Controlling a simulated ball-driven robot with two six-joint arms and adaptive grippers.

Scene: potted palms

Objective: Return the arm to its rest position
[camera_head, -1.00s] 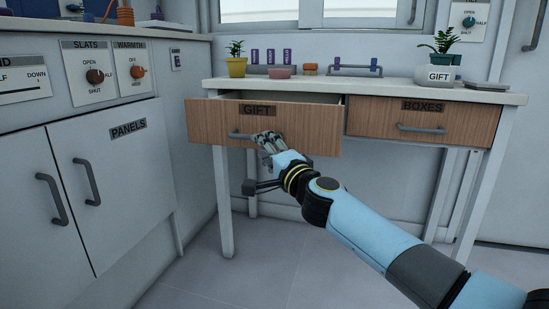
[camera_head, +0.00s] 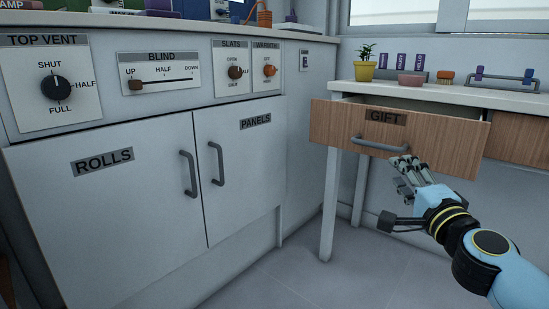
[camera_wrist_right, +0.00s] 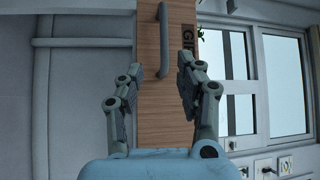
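My right arm enters the head view from the lower right. Its gripper (camera_head: 404,166) is just below and right of the grey handle (camera_head: 380,145) of the wooden GIFT drawer (camera_head: 455,146). The drawer stands pulled partly out. In the right wrist view the fingers (camera_wrist_right: 160,72) are spread apart with nothing clamped between them. The handle (camera_wrist_right: 163,40) shows ahead between the fingertips, against the drawer front (camera_wrist_right: 148,110). My left gripper is in neither view.
A white table (camera_head: 440,93) above the drawer holds a yellow potted plant (camera_head: 364,71), a pink bowl (camera_head: 411,79) and small racks. A white cabinet (camera_head: 110,220) with ROLLS and PANELS doors stands at left. The floor (camera_head: 300,275) between is clear.

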